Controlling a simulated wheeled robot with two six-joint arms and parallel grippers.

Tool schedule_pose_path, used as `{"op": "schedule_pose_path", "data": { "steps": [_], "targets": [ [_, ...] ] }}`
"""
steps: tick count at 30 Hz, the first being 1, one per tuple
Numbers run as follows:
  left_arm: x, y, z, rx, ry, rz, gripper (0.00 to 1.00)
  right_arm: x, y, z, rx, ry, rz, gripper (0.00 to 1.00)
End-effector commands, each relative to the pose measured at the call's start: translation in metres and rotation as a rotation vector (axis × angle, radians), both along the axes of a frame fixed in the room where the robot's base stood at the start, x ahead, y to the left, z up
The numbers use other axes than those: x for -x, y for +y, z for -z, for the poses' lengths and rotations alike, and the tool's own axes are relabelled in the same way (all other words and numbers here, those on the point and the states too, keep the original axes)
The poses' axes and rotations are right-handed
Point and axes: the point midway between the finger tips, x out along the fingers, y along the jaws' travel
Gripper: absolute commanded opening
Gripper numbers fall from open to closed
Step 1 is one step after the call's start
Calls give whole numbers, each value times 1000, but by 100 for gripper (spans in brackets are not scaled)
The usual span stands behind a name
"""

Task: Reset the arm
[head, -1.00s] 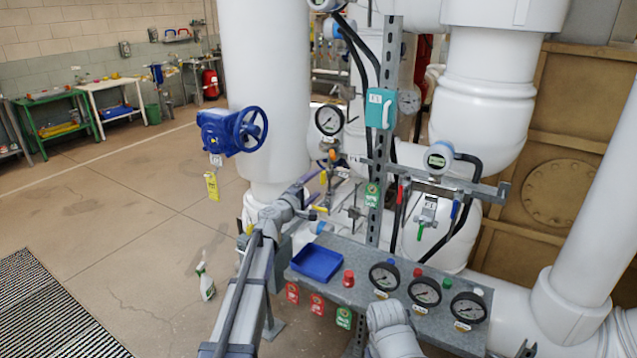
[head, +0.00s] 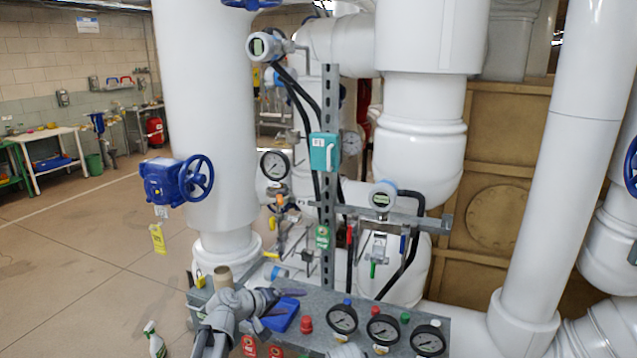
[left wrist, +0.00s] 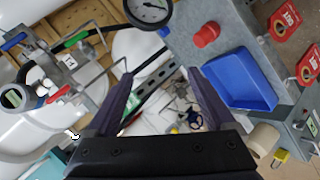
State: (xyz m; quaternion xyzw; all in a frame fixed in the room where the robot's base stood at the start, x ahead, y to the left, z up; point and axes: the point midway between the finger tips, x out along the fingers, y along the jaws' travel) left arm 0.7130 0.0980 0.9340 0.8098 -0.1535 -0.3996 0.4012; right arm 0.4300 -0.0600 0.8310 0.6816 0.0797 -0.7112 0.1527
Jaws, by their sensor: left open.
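My left gripper (head: 294,302) is in the lower middle of the head view, above the left end of the grey panel shelf (head: 365,305). Its two dark fingers are apart with nothing held between them. It also shows in the left wrist view (left wrist: 160,78), with the blue tray (left wrist: 240,80) beyond and right of the fingers. In the head view the gripper partly covers the blue tray (head: 281,318). I cannot tell whether it touches the tray. My right gripper is out of view.
Several pressure gauges (head: 383,331) and a red knob (head: 306,324) sit on the shelf. A metal post with a teal box (head: 324,152) rises behind it. A blue handwheel valve (head: 178,182) is left. A spray bottle (head: 154,340) stands on open floor.

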Motion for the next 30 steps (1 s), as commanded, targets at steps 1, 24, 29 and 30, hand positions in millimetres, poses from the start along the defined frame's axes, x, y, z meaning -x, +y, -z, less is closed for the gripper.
{"op": "schedule_pose_path", "data": {
  "steps": [1,24,29,30],
  "targets": [
    [35,-5,20,-104,55,65,88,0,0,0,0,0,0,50],
    [261,-6,65,-958,540,558,88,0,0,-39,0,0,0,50],
    [278,-30,55,-1006,536,633,88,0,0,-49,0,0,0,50],
    [280,-33,53,-1014,535,644,88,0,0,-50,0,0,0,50]
  ]
}}
